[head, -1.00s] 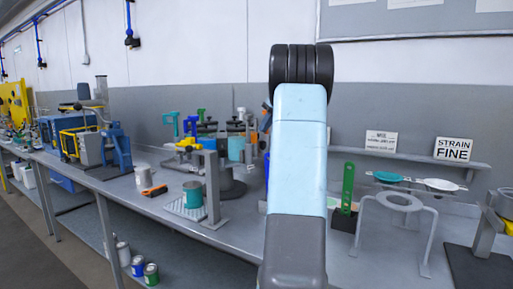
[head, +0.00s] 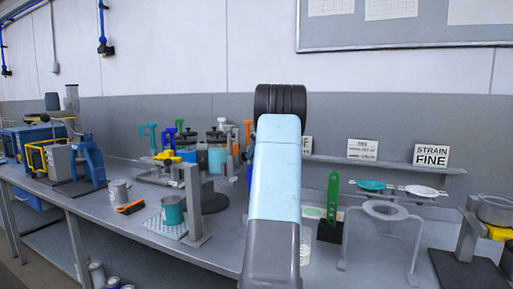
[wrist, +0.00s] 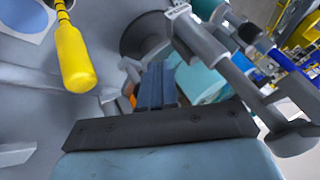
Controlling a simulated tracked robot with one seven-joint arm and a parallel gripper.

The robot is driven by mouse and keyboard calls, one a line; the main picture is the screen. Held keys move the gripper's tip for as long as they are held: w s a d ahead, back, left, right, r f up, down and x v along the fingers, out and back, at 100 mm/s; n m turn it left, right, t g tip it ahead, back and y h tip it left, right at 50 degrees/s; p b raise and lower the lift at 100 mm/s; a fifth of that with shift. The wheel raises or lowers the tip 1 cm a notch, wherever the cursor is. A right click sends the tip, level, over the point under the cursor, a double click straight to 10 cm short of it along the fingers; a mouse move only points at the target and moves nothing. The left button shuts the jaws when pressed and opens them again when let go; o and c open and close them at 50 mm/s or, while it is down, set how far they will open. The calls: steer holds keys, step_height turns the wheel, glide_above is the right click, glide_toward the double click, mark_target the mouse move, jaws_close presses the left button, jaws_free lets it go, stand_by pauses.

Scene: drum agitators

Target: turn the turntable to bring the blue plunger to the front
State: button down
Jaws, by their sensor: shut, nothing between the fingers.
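A cluster of cans with upright plungers stands on the bench left of my arm in the head view. My gripper (wrist: 156,85) is shut and empty in the wrist view, close to a teal can (wrist: 205,82). My arm hides the gripper in the head view.
A grey post (head: 193,205) and a teal can (head: 173,210) stand near the bench's front edge. A green upright piece (head: 332,200) and a ring stand (head: 385,209) are right of my arm. A yellow handle (wrist: 76,60) shows in the wrist view.

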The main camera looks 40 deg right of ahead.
mark_target(244, 157)
steer(key=shift+w+a+f, duration=0.3)
steer(key=shift+a, duration=0.5)
steer(key=shift+w+a+f, duration=0.25)
steer(key=shift+w+a, duration=0.1)
steer(key=shift+a, duration=0.4)
steer(key=shift+w+a+f, duration=0.3)
steer(key=shift+a, duration=0.5)
steer(key=shift+s+d, duration=0.1)
